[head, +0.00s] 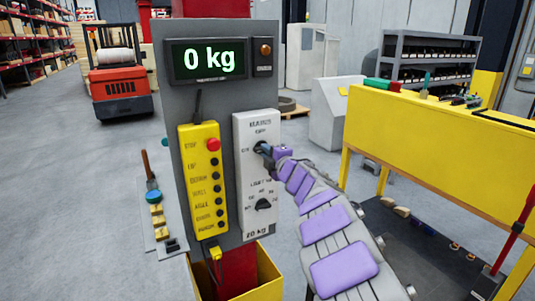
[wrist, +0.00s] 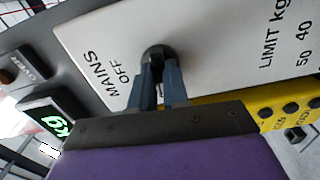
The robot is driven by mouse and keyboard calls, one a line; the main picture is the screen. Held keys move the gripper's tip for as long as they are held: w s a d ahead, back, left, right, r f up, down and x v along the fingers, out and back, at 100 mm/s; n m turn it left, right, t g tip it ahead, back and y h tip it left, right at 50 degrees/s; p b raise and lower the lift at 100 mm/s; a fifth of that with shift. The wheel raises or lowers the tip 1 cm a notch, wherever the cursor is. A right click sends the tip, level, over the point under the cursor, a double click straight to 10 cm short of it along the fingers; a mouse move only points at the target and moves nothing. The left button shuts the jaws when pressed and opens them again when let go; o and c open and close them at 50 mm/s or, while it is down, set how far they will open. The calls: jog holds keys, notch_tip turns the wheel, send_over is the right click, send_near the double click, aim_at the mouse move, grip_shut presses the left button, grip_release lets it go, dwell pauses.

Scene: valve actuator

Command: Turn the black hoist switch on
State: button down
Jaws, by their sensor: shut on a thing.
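The black hoist switch (wrist: 157,51) is a round knob on the white panel (head: 246,225), near the printed words MAINS and OFF. My gripper (wrist: 159,70) has its two blue-grey fingers closed around the knob. In the head view my gripper (head: 265,150) reaches the upper knob from the right and hides most of it. I cannot tell clearly which mark the knob points to. The display (head: 208,60) above reads 0 kg in green.
A second black knob (head: 264,205), for the limit, is lower on the white panel. A yellow button box (head: 203,180) with a red stop button hangs to the left. A yellow workbench (head: 420,130) stands to the right. A forklift (head: 120,90) is behind on the left.

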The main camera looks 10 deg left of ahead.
jog(key=shift+a+f, duration=0.1)
jog(key=shift+f, duration=0.3)
jog(key=c, duration=1.5)
grip_release()
jog(key=shift+s, duration=0.1)
jog(key=o, duration=0.4)
jog(key=shift+r, duration=0.2)
jog(key=p+v, duration=0.2)
jog(key=v, duration=1.5)
jog(key=shift+s+p, duration=0.1)
jog(key=shift+p, duration=0.2)
